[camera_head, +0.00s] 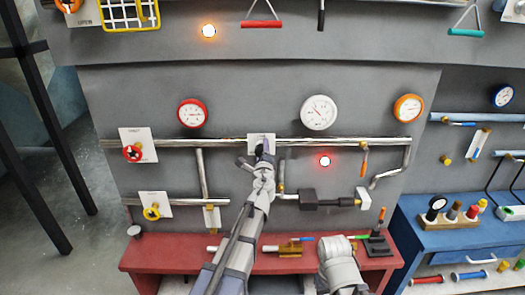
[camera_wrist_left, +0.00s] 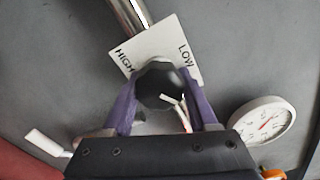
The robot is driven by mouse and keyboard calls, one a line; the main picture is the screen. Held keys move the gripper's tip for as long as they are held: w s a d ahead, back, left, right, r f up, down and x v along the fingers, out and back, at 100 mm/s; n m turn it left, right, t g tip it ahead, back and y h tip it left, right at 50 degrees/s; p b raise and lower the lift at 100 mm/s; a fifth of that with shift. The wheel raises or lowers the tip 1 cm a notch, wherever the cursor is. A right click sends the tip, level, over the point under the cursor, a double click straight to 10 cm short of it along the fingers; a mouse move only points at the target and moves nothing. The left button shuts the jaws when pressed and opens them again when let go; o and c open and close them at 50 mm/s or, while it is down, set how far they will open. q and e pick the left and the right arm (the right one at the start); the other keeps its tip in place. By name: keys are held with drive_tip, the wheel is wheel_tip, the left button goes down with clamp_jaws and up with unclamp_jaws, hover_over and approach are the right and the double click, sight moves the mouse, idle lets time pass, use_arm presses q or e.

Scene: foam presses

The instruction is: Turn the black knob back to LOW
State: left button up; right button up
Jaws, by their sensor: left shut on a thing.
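The black knob (camera_wrist_left: 160,84) sits on a white plate (camera_wrist_left: 133,62) marked HIGH on the left and LOW on the right in the left wrist view. My left gripper (camera_wrist_left: 163,98) is shut on the knob, one purple finger on each side. A thin pale piece shows in front of the knob; I cannot tell whether it is the knob's pointer. In the head view the same plate (camera_head: 261,138) is at the middle of the grey wall, and my left gripper (camera_head: 262,158) covers most of the knob. My right gripper's fingers are not visible.
Steel pipes (camera_head: 330,142) run along the wall beside the plate. A red valve knob (camera_head: 132,153) and a yellow one (camera_head: 151,212) are at left. A white gauge (camera_head: 319,112) is above right, near a lit red lamp (camera_head: 325,161). A red bench (camera_head: 160,255) stands below.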

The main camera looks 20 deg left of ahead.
use_arm(q)
drive_tip(key=n, duration=0.5)
drive_tip(key=shift+r+n, duration=0.1)
drive_tip(key=shift+n, duration=0.3)
drive_tip(key=n, duration=0.5)
drive_tip(key=shift+r, duration=0.1)
drive_tip(key=shift+s+n, duration=0.1)
drive_tip(key=shift+n, duration=0.3)
drive_tip(key=o, duration=1.4)
drive_tip(key=v, duration=0.7)
drive_tip(key=shift+s+d, duration=0.1)
drive_tip(key=shift+s, duration=0.25)
